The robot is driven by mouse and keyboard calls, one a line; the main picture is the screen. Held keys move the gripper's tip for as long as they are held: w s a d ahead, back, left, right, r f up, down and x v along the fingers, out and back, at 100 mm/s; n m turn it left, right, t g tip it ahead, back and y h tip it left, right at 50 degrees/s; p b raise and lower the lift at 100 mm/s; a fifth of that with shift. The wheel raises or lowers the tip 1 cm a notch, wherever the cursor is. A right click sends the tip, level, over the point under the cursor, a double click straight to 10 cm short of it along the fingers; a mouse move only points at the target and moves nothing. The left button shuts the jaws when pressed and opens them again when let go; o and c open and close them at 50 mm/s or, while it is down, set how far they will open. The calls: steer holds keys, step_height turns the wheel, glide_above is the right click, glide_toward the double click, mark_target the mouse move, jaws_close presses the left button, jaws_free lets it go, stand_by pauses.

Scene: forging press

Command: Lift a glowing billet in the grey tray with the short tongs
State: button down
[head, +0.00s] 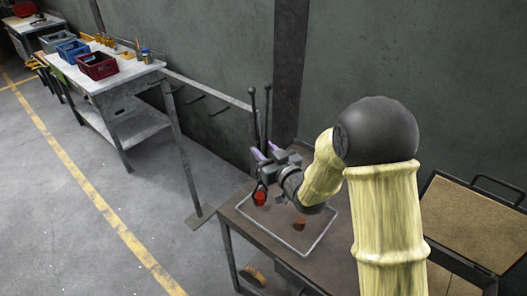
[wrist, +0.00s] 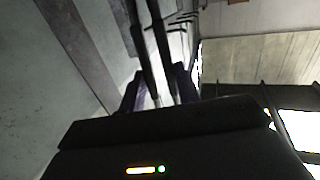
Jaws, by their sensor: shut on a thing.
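My gripper (head: 264,153) is shut on the short tongs (head: 253,110), with its purple fingers around them. The tongs' two dark handles stand upright above the fingers and also show between them in the wrist view (wrist: 148,50). Their lower ends reach down over the left part of the grey tray (head: 270,233). A bright red glowing billet (head: 260,198) is at the tongs' lower end and seems to be between the jaws. I cannot tell whether it is clear of the tray floor. A duller orange-brown billet (head: 299,223) is in the tray, to the right. My wrist partly covers the tray's far side.
The tray sits on a dark bench (head: 232,212) beside the wall. A tan-faced panel with a dark frame (head: 470,220) stands at the right. A pale workbench (head: 105,80) with a red crate (head: 97,66) and a blue crate (head: 72,52) is far left.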

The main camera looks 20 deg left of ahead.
steer(key=shift+w+d+r+b, duration=0.1)
steer(key=shift+w+d+b, duration=0.25)
steer(key=shift+d, duration=0.4)
steer(key=shift+w+d+r+b, duration=0.1)
steer(key=shift+w+d+b, duration=0.2)
steer(key=shift+d, duration=0.4)
stand_by(0.5)
steer(key=shift+s+a+b, duration=0.1)
steer(key=shift+a+b, duration=0.05)
steer(key=shift+b, duration=0.3)
stand_by(0.8)
steer(key=shift+f+b, duration=0.75)
stand_by(0.9)
steer(key=c, duration=1.4)
jaws_free()
steer(key=o, duration=0.4)
steer(key=shift+o, duration=0.2)
steer(key=shift+r, duration=0.1)
